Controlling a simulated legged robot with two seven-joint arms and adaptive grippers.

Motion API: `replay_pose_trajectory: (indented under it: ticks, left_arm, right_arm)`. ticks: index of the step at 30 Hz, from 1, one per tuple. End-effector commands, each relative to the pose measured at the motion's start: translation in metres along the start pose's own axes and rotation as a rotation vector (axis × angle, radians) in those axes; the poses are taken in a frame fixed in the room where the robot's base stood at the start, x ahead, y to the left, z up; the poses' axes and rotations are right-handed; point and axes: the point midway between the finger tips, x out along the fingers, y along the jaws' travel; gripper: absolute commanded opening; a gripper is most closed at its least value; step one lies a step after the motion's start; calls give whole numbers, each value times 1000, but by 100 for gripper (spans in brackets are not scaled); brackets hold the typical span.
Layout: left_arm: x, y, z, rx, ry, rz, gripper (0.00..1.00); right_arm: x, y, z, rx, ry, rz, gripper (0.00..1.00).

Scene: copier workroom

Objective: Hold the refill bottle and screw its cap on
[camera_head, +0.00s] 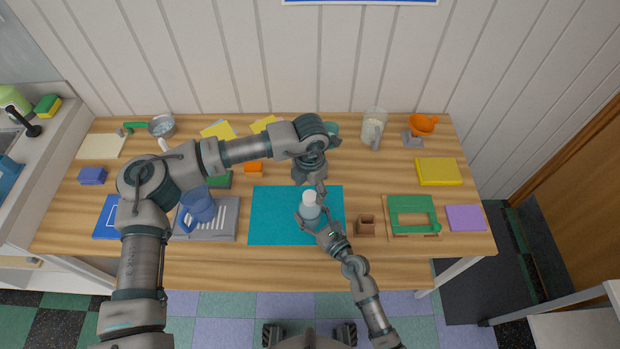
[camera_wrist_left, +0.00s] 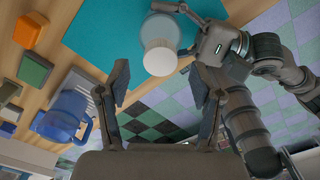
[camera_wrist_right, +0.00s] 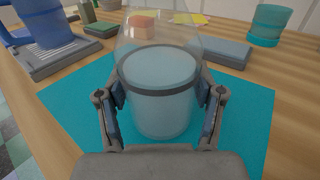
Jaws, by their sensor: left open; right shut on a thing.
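The refill bottle (camera_head: 310,212) stands on the teal mat (camera_head: 270,225). It is clear with pale blue liquid, which fills the right wrist view (camera_wrist_right: 158,100). A white cap (camera_head: 309,196) sits on its top; it also shows in the left wrist view (camera_wrist_left: 159,58). I cannot tell how tight the cap is. My right gripper (camera_head: 312,222) is shut around the bottle's body, one finger on each side in the right wrist view. My left gripper (camera_wrist_left: 158,88) is open, just above the cap and pointing down, with nothing between its fingers.
A blue pitcher (camera_head: 198,206) on a grey tray (camera_head: 222,228) stands left of the mat. A brown block (camera_head: 366,226) and a green frame (camera_head: 410,204) lie to the right. A clear jug (camera_head: 373,128) stands at the back. The mat's left half is clear.

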Motion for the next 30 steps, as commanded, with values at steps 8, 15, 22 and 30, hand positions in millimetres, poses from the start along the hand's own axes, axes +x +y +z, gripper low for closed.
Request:
replay_pose_trajectory:
  ticks: [8, 15, 22, 30]
  left_arm:
    - [29, 0, 0, 0, 0, 0, 66]
    - [32, 0, 0, 0, -1, 0, 66]
    - [32, 0, 0, 0, -1, 0, 33]
    - [32, 0, 0, 5, 0, 0, 2]
  right_arm:
    - [0, 0, 0, 0, 0, 0, 0]
    - [0, 0, 0, 0, 0, 0, 0]
    - [0, 0, 0, 0, 0, 0, 0]
    - [0, 0, 0, 0, 0, 0, 0]
